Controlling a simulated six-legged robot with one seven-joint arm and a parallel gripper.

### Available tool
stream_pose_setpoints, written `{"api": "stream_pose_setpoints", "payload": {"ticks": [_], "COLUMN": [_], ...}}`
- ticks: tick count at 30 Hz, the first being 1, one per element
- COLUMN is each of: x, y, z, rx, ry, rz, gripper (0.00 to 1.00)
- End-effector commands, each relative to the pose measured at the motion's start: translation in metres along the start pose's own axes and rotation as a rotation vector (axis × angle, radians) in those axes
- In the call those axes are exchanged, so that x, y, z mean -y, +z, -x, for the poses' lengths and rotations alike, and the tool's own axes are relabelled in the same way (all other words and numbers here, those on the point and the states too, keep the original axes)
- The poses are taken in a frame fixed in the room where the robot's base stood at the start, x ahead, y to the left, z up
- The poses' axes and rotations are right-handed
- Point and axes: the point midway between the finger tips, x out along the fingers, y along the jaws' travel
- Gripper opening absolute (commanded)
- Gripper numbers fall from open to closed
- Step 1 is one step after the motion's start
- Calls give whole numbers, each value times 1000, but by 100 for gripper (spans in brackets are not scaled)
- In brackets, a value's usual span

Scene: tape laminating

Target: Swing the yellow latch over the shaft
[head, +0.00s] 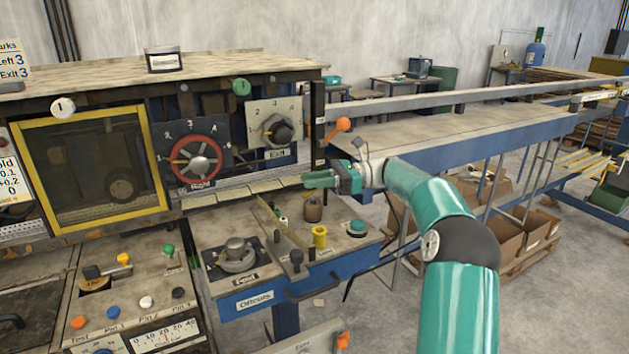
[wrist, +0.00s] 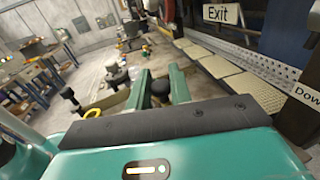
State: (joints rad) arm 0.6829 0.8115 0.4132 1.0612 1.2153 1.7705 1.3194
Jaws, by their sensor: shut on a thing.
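A narrow dull-yellow bar (head: 283,222), which looks like the latch, runs diagonally across the small worktop in the head view. A brown cylinder (head: 313,209) and a yellow spool (head: 320,237) stand to its right. I cannot tell which upright piece is the shaft. My gripper (head: 306,180) is above and to the right of the bar's far end, pointing left. In the wrist view, a dark round knob (wrist: 160,88) shows between its teal fingers (wrist: 160,86), and the gripper appears shut on it. An olive-yellow piece (wrist: 110,103) shows left of the fingers.
The machine front with a red handwheel (head: 197,160) and a grey exit dial (head: 277,130) stands just behind. An orange ball lever (head: 343,124) rises close above my gripper. A dark knob (head: 296,258) and a teal button (head: 357,226) stand on the worktop.

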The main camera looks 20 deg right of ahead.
Motion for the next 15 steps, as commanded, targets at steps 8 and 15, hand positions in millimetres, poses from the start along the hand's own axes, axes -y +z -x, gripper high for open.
{"api": "stream_pose_setpoints", "payload": {"ticks": [8,15], "x": [0,0], "y": [-1,2], "z": [0,0], "rx": [-1,-1], "ry": [1,2], "rz": [-2,0], "gripper": [39,39]}}
